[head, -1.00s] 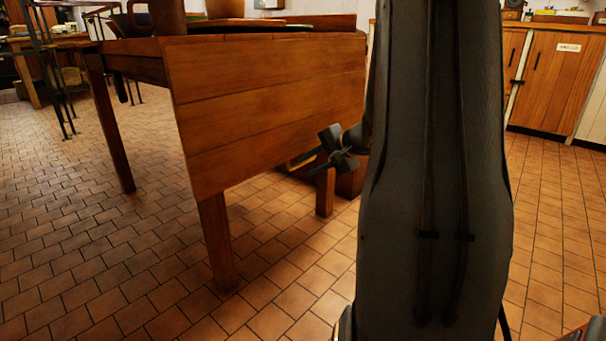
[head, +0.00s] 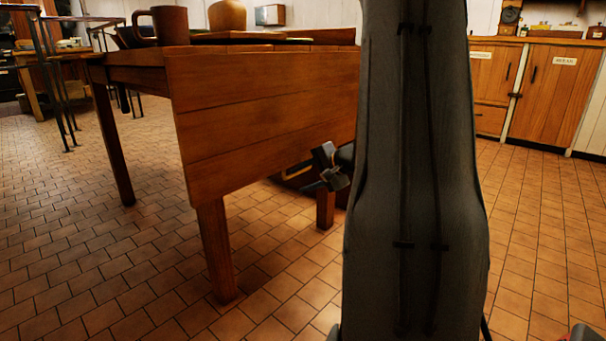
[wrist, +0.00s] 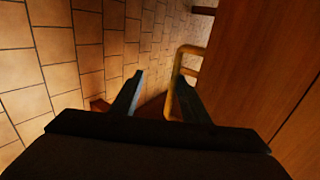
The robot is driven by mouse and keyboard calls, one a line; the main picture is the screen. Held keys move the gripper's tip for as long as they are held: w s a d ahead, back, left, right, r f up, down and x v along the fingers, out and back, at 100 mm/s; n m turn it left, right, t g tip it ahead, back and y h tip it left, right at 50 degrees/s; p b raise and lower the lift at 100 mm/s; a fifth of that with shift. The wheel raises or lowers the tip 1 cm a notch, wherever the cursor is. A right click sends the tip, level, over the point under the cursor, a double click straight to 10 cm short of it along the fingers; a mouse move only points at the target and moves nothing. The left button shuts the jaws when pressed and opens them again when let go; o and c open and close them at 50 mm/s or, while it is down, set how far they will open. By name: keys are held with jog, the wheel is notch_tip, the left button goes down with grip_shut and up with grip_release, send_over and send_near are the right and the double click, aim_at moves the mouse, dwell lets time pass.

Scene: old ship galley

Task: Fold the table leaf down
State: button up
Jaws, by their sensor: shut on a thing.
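The table leaf (head: 265,105) hangs down steeply from the near edge of the wooden table (head: 135,72), above the table leg. Whether it is fully vertical is hard to tell. In the wrist view the leaf (wrist: 262,60) fills the right side. My gripper (head: 326,168) is at the leaf's lower right, close to its bottom edge. In the wrist view my gripper (wrist: 158,97) has its fingers a little apart, with a yellowish bar-like handle (wrist: 179,62) at the right finger. The gripper is shut on this bar, though the contact is dark and partly hidden.
A mug (head: 163,26) and a rounded jar (head: 227,15) stand on the table. Table legs (head: 216,250) stand under it. Wooden cupboards (head: 550,95) line the back right. The tiled floor (head: 95,265) is clear at the left and front. My arm hides the centre right.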

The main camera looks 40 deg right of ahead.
jog(key=shift+s+a+f, duration=0.15)
jog(key=shift+s+f, duration=0.05)
jog(key=p+v, duration=0.4)
jog(key=v, duration=0.3)
jog(key=shift+s+d+r, duration=0.15)
jog(key=shift+d+r, duration=0.1)
jog(key=shift+r, duration=0.2)
jog(key=shift+c, duration=0.4)
